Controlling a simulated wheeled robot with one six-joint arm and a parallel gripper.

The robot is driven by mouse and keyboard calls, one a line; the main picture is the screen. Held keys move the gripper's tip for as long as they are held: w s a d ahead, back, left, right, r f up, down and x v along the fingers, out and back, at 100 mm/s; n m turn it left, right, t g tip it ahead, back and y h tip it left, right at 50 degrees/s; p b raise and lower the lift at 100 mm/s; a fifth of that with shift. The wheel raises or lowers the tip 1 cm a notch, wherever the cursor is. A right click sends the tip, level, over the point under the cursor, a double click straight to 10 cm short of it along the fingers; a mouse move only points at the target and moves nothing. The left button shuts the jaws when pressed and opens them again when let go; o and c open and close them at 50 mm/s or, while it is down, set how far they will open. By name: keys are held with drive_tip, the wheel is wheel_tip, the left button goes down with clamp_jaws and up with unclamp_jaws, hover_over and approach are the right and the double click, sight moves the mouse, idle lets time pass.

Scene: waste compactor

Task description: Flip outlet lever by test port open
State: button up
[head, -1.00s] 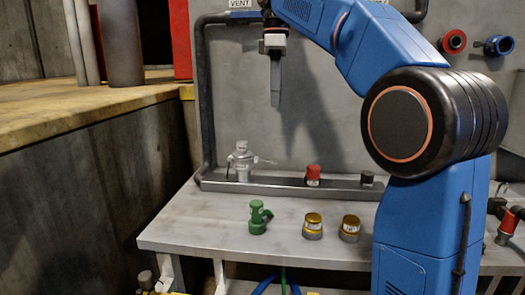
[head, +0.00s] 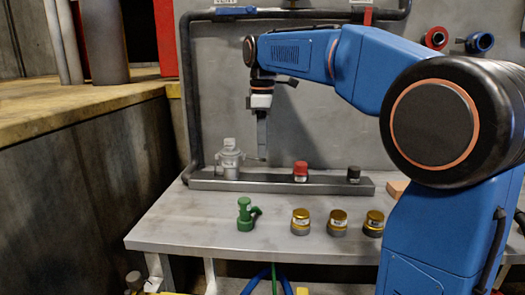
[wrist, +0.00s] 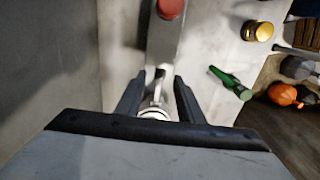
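A silver-grey valve fitting (head: 230,160) stands upright at the left end of a metal ledge against the wall. A thin lever (head: 253,159) sticks out from its right side. My gripper (head: 262,156) points down at this lever, just right of the fitting. In the wrist view, my gripper (wrist: 157,76) is open, with one dark finger on each side of the lever (wrist: 158,88). The top of the fitting (wrist: 154,114) shows behind it, partly hidden by the gripper body. I cannot tell whether a finger touches the lever. No test port label is readable.
A red-capped fitting (head: 300,172) and a small dark-capped one (head: 353,174) stand further right on the ledge (head: 270,185). A green fitting (head: 246,215) and several gold-capped parts (head: 338,222) stand on the bench (head: 185,225). A dark pipe (head: 187,100) runs up at the left.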

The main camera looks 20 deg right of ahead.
drive_tip(key=shift+f, duration=1.05)
clamp_jaws()
drive_tip(key=shift+a+r+h, duration=0.2)
drive_tip(key=shift+h, duration=0.2)
drive_tip(key=shift+w+r+g+h, duration=0.1)
drive_tip(key=shift+r+g+h, duration=0.1)
drive_tip(key=shift+g+h, duration=0.1)
unclamp_jaws()
drive_tip(key=shift+r, duration=0.1)
